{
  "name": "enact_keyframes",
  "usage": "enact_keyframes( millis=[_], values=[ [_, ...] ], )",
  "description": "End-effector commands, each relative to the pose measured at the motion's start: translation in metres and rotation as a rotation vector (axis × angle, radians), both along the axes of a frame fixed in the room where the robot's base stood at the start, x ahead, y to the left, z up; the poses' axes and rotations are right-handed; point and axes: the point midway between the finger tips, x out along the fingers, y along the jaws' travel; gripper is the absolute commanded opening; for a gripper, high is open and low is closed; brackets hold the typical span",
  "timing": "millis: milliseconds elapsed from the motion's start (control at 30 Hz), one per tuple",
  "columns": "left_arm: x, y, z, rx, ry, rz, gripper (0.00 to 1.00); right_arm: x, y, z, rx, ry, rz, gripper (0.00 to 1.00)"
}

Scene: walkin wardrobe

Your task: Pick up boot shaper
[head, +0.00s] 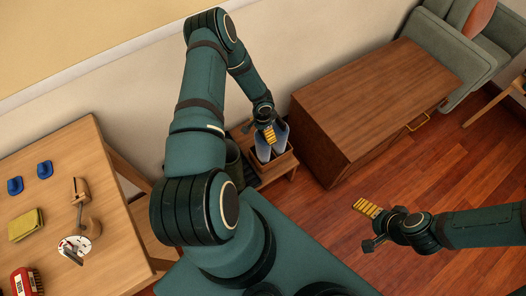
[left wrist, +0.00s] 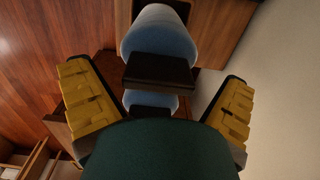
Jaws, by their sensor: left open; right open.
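Two pale blue rounded pieces, apparently boot shapers, stand in a small wooden crate (head: 284,166); one is the front shaper (head: 263,150), the other the rear shaper (head: 281,134). My left gripper (head: 268,133) is open just above them. In the left wrist view, a pale blue shaper (left wrist: 158,34) with a dark block (left wrist: 158,73) at its end lies between the open left fingers (left wrist: 157,88), with visible gaps on both sides. More pale blue shows below the block, partly hidden by my gripper. My right gripper (head: 367,208) is open and empty over the floor.
A wooden cabinet (head: 375,95) stands close to the right of the crate, with the wall behind. A wooden table (head: 50,170) at left holds blue pieces, a yellow cloth (head: 26,224) and a red brush (head: 25,281). Floor (head: 440,170) at right is clear.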

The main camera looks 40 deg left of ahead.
Motion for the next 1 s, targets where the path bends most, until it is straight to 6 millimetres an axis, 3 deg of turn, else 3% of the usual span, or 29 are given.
enact_keyframes(
  millis=[133, 400, 467, 533, 567, 1000],
  values=[
    [0.0005, -0.0011, -0.0161, 0.0, 0.0, 0.0, 1.0, 0.0008, -0.0001, -0.0042, 0.0, -0.002, -0.001, 0.9],
    [0.0008, -0.0007, -0.0173, 0.001, -0.001, 0.0, 1.0, 0.0009, -0.0002, -0.0039, 0.0, -0.002, -0.001, 0.9],
    [0.0007, -0.0007, -0.0173, 0.001, -0.001, 0.0, 0.82, 0.0009, -0.0001, -0.0039, 0.0, -0.002, -0.001, 0.9],
    [0.0007, -0.0007, -0.0173, 0.001, -0.001, 0.0, 0.58, 0.0009, -0.0001, -0.0039, 0.0, -0.002, -0.001, 0.9],
    [0.0006, -0.0007, -0.0173, 0.001, -0.001, 0.0, 0.51, 0.0009, -0.0001, -0.0039, 0.0, -0.002, -0.001, 0.9],
    [0.0008, -0.0004, -0.0171, 0.001, -0.001, 0.0, 0.44, 0.0008, -0.0001, -0.004, 0.0, -0.002, -0.001, 0.9]
  ],
)
